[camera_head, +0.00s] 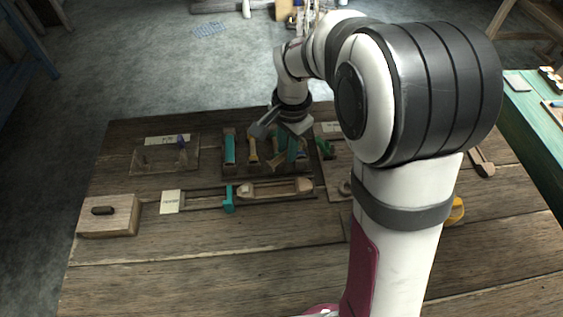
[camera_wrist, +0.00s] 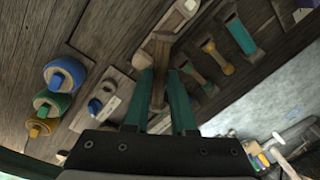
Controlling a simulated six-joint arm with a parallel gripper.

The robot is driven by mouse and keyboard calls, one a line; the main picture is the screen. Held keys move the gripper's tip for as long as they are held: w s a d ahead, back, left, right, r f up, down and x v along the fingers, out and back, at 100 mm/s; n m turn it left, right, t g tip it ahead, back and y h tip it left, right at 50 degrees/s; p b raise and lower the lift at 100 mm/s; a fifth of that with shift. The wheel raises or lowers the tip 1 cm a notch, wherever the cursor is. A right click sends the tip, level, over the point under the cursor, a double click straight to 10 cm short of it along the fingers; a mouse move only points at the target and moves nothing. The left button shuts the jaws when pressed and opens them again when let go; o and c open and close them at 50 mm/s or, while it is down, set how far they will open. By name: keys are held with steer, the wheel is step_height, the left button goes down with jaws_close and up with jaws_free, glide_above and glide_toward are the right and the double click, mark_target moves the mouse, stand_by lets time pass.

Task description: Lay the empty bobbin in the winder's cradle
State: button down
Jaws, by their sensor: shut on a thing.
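My gripper (camera_head: 280,132) is over the dark bobbin tray (camera_head: 262,170) near the middle of the table. In the wrist view its two teal fingers (camera_wrist: 161,105) are shut on a plain brown wooden piece (camera_wrist: 160,82), which looks like the empty bobbin. Its lower end is hidden behind the gripper body. Whether it still touches the tray cannot be told. A low wooden stand with a blue knob (camera_head: 183,140) lies left of the tray, with a label behind it; it may be the winder, but its cradle is not clear.
A teal bobbin (camera_head: 229,150) and a yellow one (camera_head: 252,149) lie in the tray. A pale shuttle (camera_head: 290,188) lies in front of it. A wooden block (camera_head: 108,216) stands at the left edge. Blue, green and yellow spools (camera_wrist: 65,76) show in the wrist view. The front table is clear.

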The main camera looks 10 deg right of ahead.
steer(key=s+d+r+n+y, duration=0.1)
steer(key=d+r+n, duration=0.4)
steer(key=r+n, duration=0.4)
steer(key=w+d+f+m, duration=0.3)
steer(key=d+f+m, duration=0.1)
steer(key=f+m, duration=0.1)
steer(key=w+d+f+m+t+h, duration=0.1)
steer(key=w+d+f+m, duration=0.2)
steer(key=d+f+m, duration=0.2)
steer(key=w+d+f+m+t, duration=0.1)
steer(key=w+d+f+m, duration=0.2)
steer(key=f, duration=0.6)
steer(key=shift+w+d+f+m, duration=0.1)
steer(key=shift+d+m, duration=0.45)
steer(key=shift+m, duration=0.25)
steer(key=shift+w+d+m, duration=0.1)
steer(key=shift+d+m, duration=0.4)
steer(key=shift+m, duration=0.3)
steer(key=shift+f, duration=0.45)
steer(key=shift+f, duration=0.1)
steer(key=shift+f, duration=0.4)
steer(key=shift+f, duration=0.2)
